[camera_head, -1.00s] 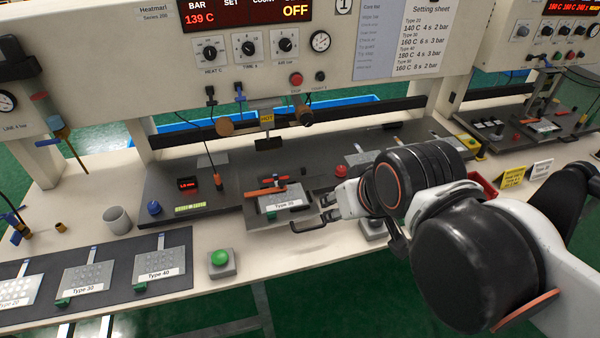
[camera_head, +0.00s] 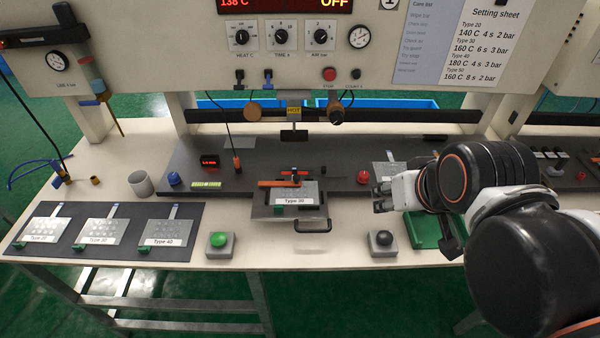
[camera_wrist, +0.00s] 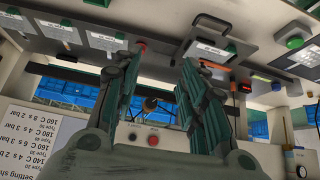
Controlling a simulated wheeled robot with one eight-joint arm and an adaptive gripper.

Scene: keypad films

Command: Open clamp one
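A fixture (camera_head: 259,211) with a black bar handle in front stands at the middle of the bench and holds a plate labelled Type 30 (camera_head: 312,188). A clamp with an orange lever (camera_head: 278,183) lies roughly level across the back left of this plate. No clamp number is readable. My gripper (camera_head: 382,197) is to the right of the fixture, apart from it, above the bench. In the wrist view my gripper (camera_wrist: 160,65) has its two fingers apart with nothing between them. The fixture also shows beyond the right finger in that view (camera_wrist: 205,48).
A green button box (camera_head: 218,244) and a black button box (camera_head: 381,243) stand at the front edge. A red knob (camera_head: 363,177) is between fixture and gripper. Labelled plates lie on a dark mat (camera_head: 22,238) at left. The HOT press head (camera_head: 294,135) hangs behind the fixture.

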